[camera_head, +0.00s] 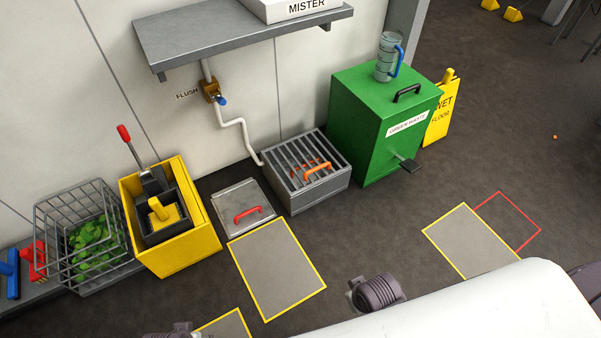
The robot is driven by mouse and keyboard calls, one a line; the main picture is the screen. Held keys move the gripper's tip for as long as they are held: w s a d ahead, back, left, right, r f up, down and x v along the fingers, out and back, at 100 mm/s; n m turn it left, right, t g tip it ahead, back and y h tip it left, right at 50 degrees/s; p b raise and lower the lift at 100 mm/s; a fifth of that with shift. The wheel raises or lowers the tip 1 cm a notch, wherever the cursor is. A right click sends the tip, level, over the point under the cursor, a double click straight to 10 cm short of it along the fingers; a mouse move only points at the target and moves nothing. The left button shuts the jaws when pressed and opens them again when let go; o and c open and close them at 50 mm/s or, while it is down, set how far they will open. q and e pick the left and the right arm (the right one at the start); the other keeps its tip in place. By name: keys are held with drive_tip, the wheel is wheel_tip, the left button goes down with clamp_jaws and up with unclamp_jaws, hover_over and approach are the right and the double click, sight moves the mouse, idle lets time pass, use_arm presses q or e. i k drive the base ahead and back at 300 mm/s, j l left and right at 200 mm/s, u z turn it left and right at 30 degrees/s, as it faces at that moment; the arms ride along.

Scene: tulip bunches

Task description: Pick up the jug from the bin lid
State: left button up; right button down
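The jug (383,62) is clear and greyish with a blue handle on its right side. It stands upright on the lid of the green waste bin (365,145), behind the lid's black handle (407,92). Nothing touches the jug from my side. Dark grey parts of my own arms show at the bottom edge, but no gripper fingers can be seen in this view.
A yellow wet-floor sign (441,112) stands right of the bin, and its black pedal (411,166) sticks out in front. A grated grey box (320,196) is left of the bin. A grey shelf (240,35) is up on the wall. The floor before the bin is clear.

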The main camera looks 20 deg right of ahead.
sight(389, 43)
drive_tip(key=z, duration=0.3)
drive_tip(key=i+l+z, duration=0.1)
drive_tip(key=z, duration=0.3)
drive_tip(key=i+z, duration=0.4)
drive_tip(key=i+j+z, duration=0.1)
drive_tip(key=z, duration=0.3)
